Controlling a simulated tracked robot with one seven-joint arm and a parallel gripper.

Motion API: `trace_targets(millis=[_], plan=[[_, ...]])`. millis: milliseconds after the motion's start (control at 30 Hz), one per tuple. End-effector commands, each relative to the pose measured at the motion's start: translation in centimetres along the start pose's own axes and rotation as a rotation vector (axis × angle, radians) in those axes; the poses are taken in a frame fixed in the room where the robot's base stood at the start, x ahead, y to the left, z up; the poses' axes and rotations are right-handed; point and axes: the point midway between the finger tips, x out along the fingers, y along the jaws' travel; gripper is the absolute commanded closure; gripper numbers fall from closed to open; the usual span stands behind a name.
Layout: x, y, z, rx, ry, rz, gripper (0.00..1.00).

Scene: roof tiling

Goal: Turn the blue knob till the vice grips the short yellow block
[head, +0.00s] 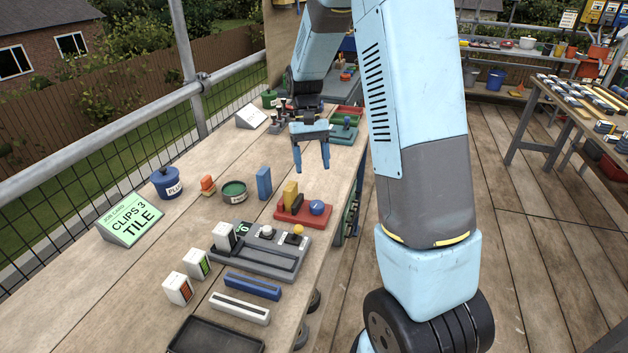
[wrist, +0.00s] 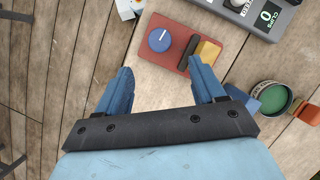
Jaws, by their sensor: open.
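The red vice (head: 290,213) sits on the wooden bench, with the blue knob (head: 316,207) at its right end. The short yellow block (head: 291,194) stands upright in the vice at the knob's left. The wrist view shows the vice (wrist: 176,36), the round blue knob (wrist: 159,40) with a white line across its top, a dark jaw, and the yellow block (wrist: 208,52) beside that jaw. Whether the jaw touches the block I cannot tell. My gripper (head: 311,170) is open and empty, pointing down above the bench beyond the vice; it also shows in the wrist view (wrist: 160,82).
A blue block (head: 264,183) and a green tin (head: 234,191) stand left of the vice. A grey counter unit (head: 262,252) with knobs lies nearer. A red tray (head: 347,111) and a green vice-like piece (head: 343,133) stand beyond my gripper. The bench's right edge is close.

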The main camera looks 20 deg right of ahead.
Motion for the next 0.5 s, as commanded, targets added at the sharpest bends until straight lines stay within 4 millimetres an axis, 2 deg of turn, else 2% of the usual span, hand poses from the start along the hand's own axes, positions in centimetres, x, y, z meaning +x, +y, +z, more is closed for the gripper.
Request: trace_targets(millis=[200, 500], plan=[[-2.3, 0.0, 0.0, 0.0, 0.0, 0.0, 0.31], [-2.8, 0.0, 0.0, 0.0, 0.0, 0.0, 0.31]])
